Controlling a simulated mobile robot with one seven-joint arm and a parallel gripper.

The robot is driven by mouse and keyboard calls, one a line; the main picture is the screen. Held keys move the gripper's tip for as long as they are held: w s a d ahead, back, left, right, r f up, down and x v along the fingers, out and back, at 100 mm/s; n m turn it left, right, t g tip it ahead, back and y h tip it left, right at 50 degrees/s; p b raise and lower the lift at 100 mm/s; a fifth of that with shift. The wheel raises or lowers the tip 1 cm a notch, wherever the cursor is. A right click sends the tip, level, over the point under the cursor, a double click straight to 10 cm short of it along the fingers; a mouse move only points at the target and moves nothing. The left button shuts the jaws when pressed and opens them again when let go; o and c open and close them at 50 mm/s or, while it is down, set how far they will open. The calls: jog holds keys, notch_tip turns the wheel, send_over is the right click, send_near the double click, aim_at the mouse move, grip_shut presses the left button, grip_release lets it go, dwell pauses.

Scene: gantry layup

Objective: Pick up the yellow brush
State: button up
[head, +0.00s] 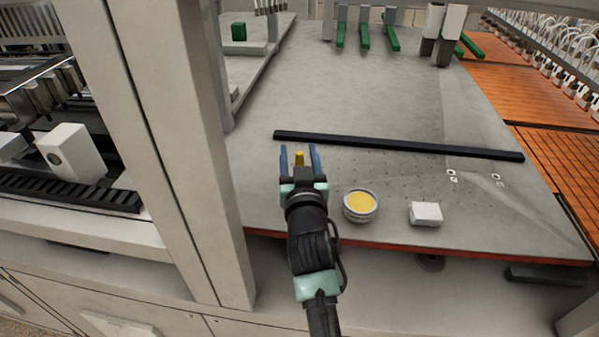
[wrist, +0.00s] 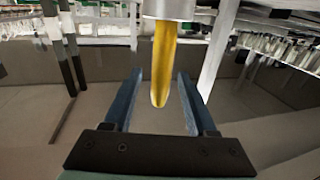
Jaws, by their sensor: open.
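My gripper (head: 298,148) is open over the grey table near its front left, with its two blue fingers apart. The yellow brush (head: 299,159) shows as a small yellow piece between the fingers, mostly hidden by my gripper. In the wrist view, the yellow handle (wrist: 163,65) lies between the open fingers, with a gap on each side. A silvery-white part of the brush (wrist: 168,8) shows at the top edge of that view and is cut off by the frame.
A round tin with yellow contents (head: 360,205) and a white block (head: 425,214) stand right of my gripper. A long black bar (head: 400,146) lies beyond it. A grey upright post (head: 165,140) stands close on the left. The table's middle is clear.

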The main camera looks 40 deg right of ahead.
jog(key=shift+x, duration=0.9)
grip_shut()
